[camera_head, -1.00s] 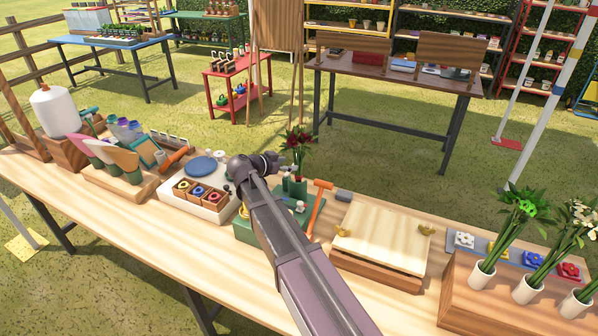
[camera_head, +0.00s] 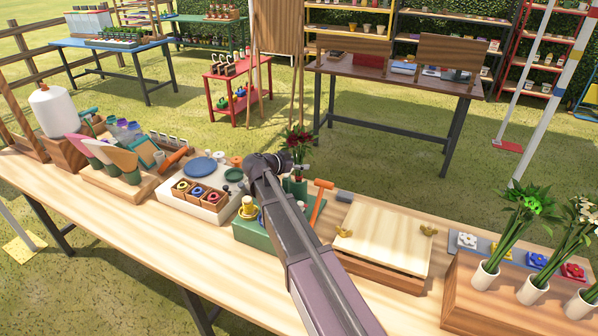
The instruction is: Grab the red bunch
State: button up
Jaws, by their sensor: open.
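The red bunch (camera_head: 299,143) has dark red blooms and green leaves. It stands upright in a green holder (camera_head: 296,186) on the far side of the wooden table, just beyond my arm. My gripper (camera_head: 300,168) is mostly hidden behind my arm's wrist; a small grey part shows close to the stems, below the blooms. It is open. I cannot tell whether its fingers are around the stems or beside them.
An orange-handled hammer (camera_head: 320,203) lies right of the holder, beside a wooden press board (camera_head: 385,235). White vases (camera_head: 485,276) with green and white bunches stand at the right. A white tray (camera_head: 205,208) with small flower boxes is left.

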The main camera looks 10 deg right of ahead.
aim_at(293, 137)
grip_shut()
dwell(0.3)
jog(key=shift+r, duration=0.2)
notch_tip(293, 137, up, 10)
jog(key=p, duration=1)
jog(key=shift+f, duration=0.2)
dwell(0.5)
